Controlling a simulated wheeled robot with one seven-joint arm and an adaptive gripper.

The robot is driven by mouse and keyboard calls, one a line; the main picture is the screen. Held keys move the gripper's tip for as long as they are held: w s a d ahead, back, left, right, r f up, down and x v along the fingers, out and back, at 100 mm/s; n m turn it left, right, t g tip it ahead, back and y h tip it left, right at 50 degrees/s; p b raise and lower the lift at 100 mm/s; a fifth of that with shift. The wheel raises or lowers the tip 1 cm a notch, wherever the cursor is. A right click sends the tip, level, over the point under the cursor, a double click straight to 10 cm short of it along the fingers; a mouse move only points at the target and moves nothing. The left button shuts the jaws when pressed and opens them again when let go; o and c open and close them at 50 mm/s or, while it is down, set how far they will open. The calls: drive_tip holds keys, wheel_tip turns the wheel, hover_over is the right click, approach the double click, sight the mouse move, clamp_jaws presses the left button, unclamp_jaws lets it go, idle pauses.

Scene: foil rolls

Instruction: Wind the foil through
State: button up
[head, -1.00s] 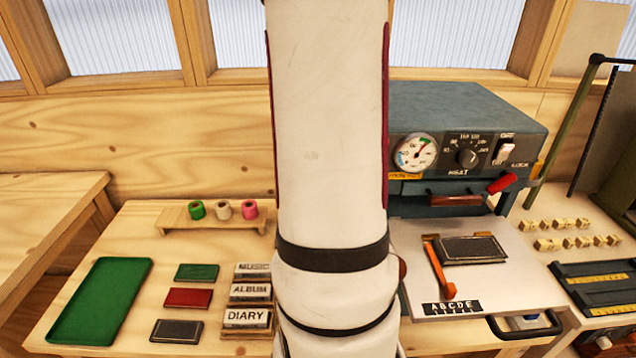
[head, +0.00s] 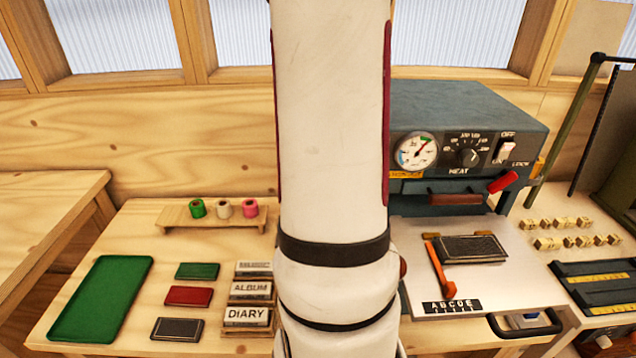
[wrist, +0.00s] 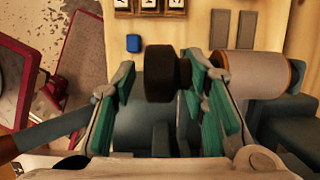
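In the wrist view, my gripper (wrist: 158,62) has its teal-padded fingers apart on either side of a dark round knob (wrist: 167,75). A gap shows on the left of the knob; the right finger is close to it, and I cannot tell whether it touches. To the right is a pale grey roll (wrist: 248,75) with a tan end, perhaps the foil roll. In the head view, the blue-grey press (head: 470,115) has a gauge, a heat dial and a red-tipped lever. My arm hides the middle of that view, including my gripper.
Green, cream and pink rolls (head: 223,208) stand on a small wooden rack. A green tray (head: 100,298), coloured covers and word blocks lie on the left bench. A dark cover (head: 470,249) and an orange strip (head: 439,268) lie on the press bed. Letter blocks stand at right.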

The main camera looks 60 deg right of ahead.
drive_tip(key=v, duration=1.2)
